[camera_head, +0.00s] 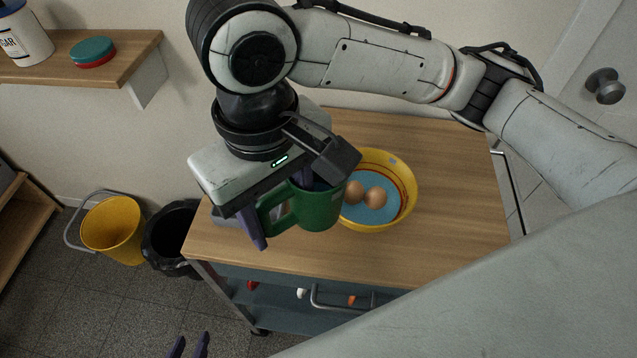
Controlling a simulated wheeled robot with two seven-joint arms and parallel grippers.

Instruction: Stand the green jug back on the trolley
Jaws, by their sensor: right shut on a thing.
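The green jug (320,209) is upright, with its handle on the left, over the left part of the wooden trolley top (455,200). I cannot tell whether its base touches the wood. My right gripper (268,222) is above and to the left of the jug and shut on it. One purple finger shows left of the handle, and the gripper body hides part of the jug's rim. My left gripper (190,346) shows only as two dark fingertips at the bottom edge, apart and empty, over the floor.
A yellow bowl (404,207) with brown eggs (375,198) stands right behind the jug. A yellow bucket (112,232) and black bin (163,238) stand on the floor. The trolley's right side looks clear.

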